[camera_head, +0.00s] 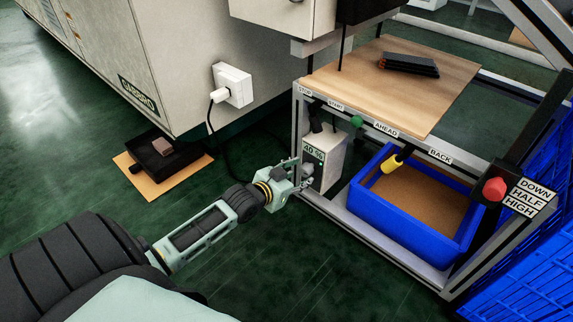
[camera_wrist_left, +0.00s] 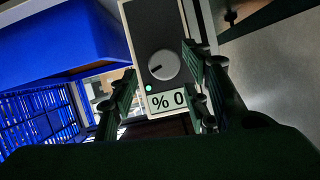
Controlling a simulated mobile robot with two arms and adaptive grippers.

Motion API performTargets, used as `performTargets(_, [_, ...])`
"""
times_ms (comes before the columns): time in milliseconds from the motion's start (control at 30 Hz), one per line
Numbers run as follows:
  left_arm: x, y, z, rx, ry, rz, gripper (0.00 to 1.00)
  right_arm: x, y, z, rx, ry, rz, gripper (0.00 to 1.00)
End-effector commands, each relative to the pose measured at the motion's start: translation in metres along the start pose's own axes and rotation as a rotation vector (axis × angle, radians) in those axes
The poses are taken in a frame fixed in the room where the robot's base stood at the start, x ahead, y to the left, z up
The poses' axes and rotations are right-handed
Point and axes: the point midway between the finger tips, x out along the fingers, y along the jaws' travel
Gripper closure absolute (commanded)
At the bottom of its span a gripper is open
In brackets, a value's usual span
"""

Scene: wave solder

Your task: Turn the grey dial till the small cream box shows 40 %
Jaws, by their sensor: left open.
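The small cream box (camera_head: 327,165) stands under the wooden bench top; its display reads 40 % in the head view. In the left wrist view the box's dark face (camera_wrist_left: 155,25) carries the round grey dial (camera_wrist_left: 164,65), with a pointer mark. The display (camera_wrist_left: 166,101) appears upside down there, partly hidden by a finger. A small green light sits beside it. My left gripper (camera_head: 305,176) is in front of the box, open. In the wrist view its fingers (camera_wrist_left: 160,88) are on either side of the dial, with visible gaps. My right gripper is not in view.
A blue bin (camera_head: 362,208) of brown material stands right of the box. A green knob (camera_head: 356,122), yellow handle (camera_head: 392,164) and red knob (camera_head: 494,189) are on the frame. A black tray (camera_head: 168,160) lies on the floor; a power cable hangs behind my gripper.

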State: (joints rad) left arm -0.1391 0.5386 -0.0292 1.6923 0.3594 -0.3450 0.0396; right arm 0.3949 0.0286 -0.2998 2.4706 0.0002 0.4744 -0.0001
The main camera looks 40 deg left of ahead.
Motion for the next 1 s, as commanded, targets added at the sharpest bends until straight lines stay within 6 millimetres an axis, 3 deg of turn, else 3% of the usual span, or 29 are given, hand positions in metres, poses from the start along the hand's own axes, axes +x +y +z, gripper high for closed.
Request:
performTargets(200, [-0.047,0.002,0.002,0.001,-0.003,0.003,0.56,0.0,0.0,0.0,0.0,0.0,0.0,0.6])
performTargets(400, [-0.072,0.002,0.001,0.001,-0.002,0.002,0.56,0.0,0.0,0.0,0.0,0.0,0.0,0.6])
performTargets(1000, [-0.08,0.002,0.0,0.0,-0.001,0.003,0.56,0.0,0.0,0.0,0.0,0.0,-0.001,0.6])
